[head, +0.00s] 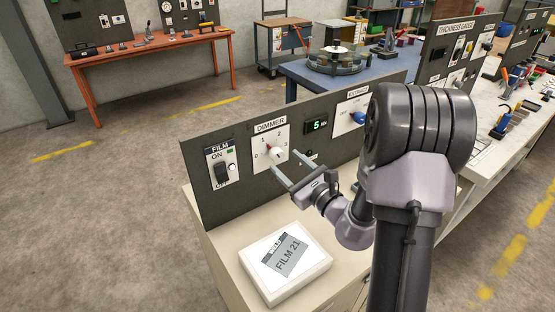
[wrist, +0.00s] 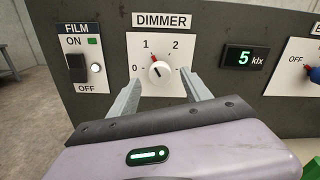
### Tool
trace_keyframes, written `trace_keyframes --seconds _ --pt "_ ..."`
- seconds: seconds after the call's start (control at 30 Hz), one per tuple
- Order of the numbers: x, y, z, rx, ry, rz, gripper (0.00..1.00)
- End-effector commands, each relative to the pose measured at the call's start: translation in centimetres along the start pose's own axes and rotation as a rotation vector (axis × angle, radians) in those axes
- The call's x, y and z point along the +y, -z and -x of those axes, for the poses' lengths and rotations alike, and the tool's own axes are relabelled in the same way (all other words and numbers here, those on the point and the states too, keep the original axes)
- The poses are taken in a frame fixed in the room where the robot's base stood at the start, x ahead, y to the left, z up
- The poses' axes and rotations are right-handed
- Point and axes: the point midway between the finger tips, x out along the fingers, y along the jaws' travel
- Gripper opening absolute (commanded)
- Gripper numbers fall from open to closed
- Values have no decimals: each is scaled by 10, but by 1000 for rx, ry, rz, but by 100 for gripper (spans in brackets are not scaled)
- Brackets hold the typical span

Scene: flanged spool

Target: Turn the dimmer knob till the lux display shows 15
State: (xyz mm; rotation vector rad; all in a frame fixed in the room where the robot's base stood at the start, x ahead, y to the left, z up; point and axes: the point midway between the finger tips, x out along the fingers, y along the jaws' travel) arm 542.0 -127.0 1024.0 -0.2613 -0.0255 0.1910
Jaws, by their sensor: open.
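The dimmer knob (head: 276,154) is a round white knob with a red pointer on a white plate marked with numbers, under a DIMMER label. In the wrist view the knob (wrist: 159,72) has its red mark toward the 1, at upper left. The lux display (head: 316,126) reads 5 in green; in the wrist view the display (wrist: 244,57) shows 5 klx. My gripper (head: 286,170) is open, its fingers pointing at the dimmer panel. In the wrist view the fingers of my gripper (wrist: 162,92) stand left and right of the knob, lower than its centre; contact cannot be told.
A FILM switch (head: 222,164) is left of the dimmer, and an EXTRACT dial with a blue knob (head: 358,117) is right of the display.

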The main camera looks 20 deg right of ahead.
Motion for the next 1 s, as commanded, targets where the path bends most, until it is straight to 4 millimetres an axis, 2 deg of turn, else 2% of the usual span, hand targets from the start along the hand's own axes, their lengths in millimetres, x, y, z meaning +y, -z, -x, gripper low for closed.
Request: trace_keyframes --seconds 0.1,0.2,0.33,0.57,0.67,0.87,1.0 --pt "2 1 -26 -2 -3 1 57" --pt "1 1 -40 0 -3 2 57" --pt "0 1 -48 1 -1 0 57" --pt "0 0 -49 1 -1 0 57" --pt "0 0 -49 1 -1 0 41" --pt "0 0 -49 1 -1 0 2" --pt "0 0 -49 1 -1 -2 0"
